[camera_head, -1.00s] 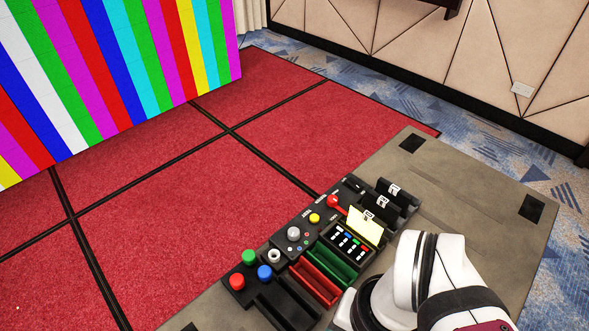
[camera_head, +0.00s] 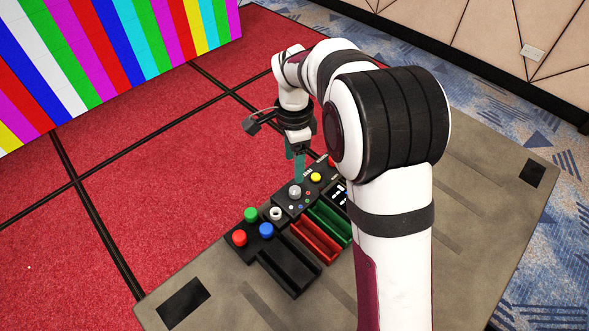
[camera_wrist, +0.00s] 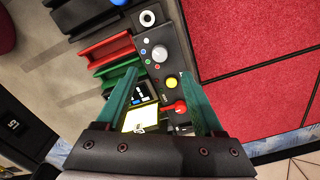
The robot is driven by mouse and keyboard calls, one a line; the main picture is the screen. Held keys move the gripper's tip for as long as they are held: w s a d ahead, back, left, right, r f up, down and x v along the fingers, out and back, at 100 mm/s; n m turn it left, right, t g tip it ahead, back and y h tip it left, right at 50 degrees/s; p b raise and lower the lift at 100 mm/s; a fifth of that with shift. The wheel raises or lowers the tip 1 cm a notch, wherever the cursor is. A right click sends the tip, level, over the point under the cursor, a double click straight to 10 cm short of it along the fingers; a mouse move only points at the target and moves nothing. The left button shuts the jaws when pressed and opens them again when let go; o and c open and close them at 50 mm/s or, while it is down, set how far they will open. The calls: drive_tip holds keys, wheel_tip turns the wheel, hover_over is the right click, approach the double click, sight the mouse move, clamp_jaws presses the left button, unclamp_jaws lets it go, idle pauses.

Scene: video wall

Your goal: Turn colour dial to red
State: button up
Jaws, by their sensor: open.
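The colour dial is a grey round knob (camera_head: 295,191) on the black control panel, with small coloured dots beside it. It also shows in the wrist view as a grey knob (camera_wrist: 159,53), just beyond my fingertips. Which dot it points at is too small to tell. My gripper (camera_head: 298,168) points down above the panel, close to the dial. In the wrist view my gripper (camera_wrist: 160,78) has its two green fingers wide apart with nothing between them at the tips. The knob appears apart from both fingers.
A yellow button (camera_wrist: 171,83) and a red-handled lever (camera_wrist: 178,107) lie near the dial. Red (camera_head: 239,238), green (camera_head: 251,214) and blue (camera_head: 266,230) buttons stand at the panel's near end. Green and red trays (camera_head: 316,240) adjoin it. A colour-striped video wall (camera_head: 110,60) stands behind.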

sight(294, 190)
wheel_tip(294, 190, down, 10)
drive_tip(key=shift+f, duration=0.15)
clamp_jaws()
idle(0.3)
